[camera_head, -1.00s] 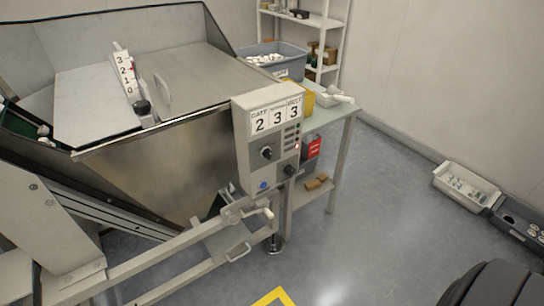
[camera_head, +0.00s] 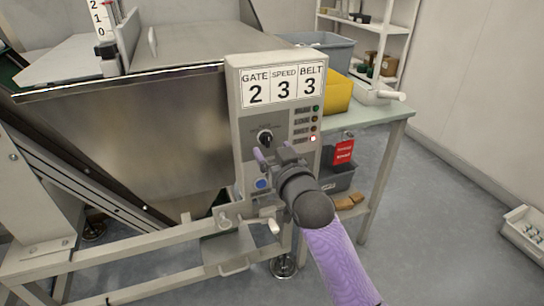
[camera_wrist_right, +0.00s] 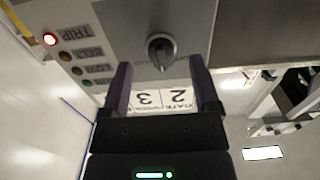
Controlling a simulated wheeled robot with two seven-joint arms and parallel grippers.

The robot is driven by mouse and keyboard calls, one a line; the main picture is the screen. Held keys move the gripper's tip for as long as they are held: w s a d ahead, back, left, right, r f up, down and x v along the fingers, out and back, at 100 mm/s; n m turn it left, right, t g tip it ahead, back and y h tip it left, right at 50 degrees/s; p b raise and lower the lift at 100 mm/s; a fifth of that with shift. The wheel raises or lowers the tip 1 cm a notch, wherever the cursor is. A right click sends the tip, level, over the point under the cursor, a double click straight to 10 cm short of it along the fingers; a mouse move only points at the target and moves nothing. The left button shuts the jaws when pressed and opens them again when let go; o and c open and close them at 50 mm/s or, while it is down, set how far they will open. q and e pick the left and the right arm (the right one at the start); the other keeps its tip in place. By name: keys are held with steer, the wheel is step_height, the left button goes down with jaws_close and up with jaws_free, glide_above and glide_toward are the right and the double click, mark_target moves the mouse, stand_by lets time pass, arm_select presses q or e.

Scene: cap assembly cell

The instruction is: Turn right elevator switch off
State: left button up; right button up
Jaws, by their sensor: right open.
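The grey control box (camera_head: 243,120) stands at the machine's right side, with GATE 2, SPEED 3 and BELT 3 on its label. A black rotary knob (camera_head: 265,138) is on its face; it also shows in the right wrist view (camera_wrist_right: 162,52). A second, lower knob is hidden behind my right gripper now. My right gripper (camera_head: 273,153) is open and empty in front of the box, just below the visible knob in the head view. In the wrist view the knob shows beyond and between the fingertips, apparently untouched. My left gripper is not in view.
A red indicator marked TRIP (camera_wrist_right: 50,39) is lit. A blue button (camera_head: 261,183) is low on the box. The metal hopper (camera_head: 140,140) is left of it.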

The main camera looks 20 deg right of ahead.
steer(key=shift+w+a+f+b, duration=0.15)
steer(key=shift+w+b, duration=0.35)
steer(key=shift+w, duration=0.85)
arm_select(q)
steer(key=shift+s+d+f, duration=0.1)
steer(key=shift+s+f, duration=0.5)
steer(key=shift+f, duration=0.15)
arm_select(e)
steer(key=shift+c, duration=0.2)
